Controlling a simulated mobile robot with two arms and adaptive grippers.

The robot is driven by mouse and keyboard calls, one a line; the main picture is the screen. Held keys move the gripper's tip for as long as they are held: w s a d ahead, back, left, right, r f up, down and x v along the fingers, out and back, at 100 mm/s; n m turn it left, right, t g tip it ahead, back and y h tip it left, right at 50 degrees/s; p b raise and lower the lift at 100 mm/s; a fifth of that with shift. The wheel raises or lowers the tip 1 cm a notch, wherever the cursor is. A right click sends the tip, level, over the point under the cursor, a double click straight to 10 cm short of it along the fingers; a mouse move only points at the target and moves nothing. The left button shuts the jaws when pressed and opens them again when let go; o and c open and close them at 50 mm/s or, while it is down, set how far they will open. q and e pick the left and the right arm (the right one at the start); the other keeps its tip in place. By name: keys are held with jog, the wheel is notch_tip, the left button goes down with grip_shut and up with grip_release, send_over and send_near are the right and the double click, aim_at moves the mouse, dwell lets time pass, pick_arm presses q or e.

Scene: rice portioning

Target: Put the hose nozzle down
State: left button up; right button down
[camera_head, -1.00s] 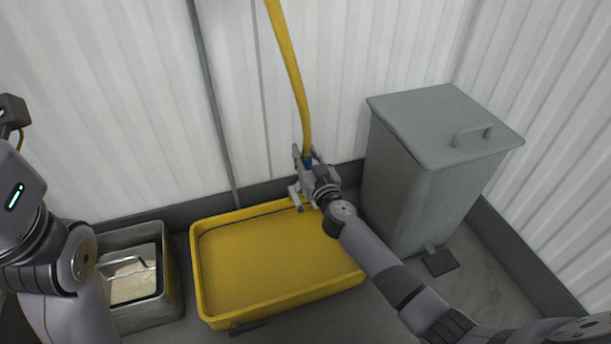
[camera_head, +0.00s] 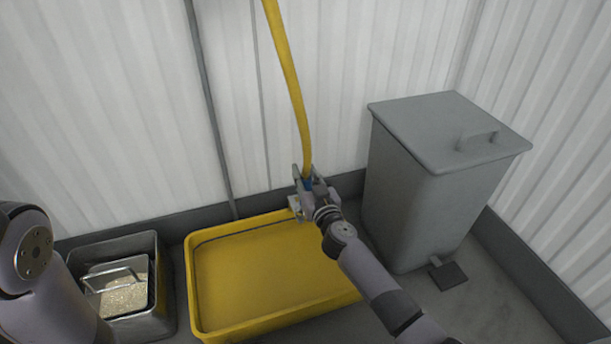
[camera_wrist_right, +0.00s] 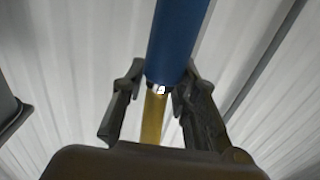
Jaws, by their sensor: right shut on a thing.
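The hose nozzle is blue and hangs at the lower end of a yellow hose (camera_head: 290,85). In the head view only a bit of the nozzle (camera_head: 308,184) shows between the fingers. My right gripper (camera_head: 303,186) is shut on it, above the back right corner of the yellow tray (camera_head: 192,290). In the right wrist view the blue nozzle (camera_wrist_right: 180,40) runs up between the two dark fingers of the gripper (camera_wrist_right: 160,105), with the yellow hose behind it. My left gripper is out of view; only part of my left arm shows at the lower left.
A grey lidded bin (camera_head: 420,190) with a pedal stands right of the tray. A metal container (camera_head: 166,315) with grain and a handled scoop or basket stands at the left. White corrugated walls rise behind. Bare floor shows at the lower right.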

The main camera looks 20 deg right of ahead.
jog(key=shift+f, duration=0.15)
jog(key=c, duration=1.2)
grip_release()
jog(key=shift+c, duration=0.2)
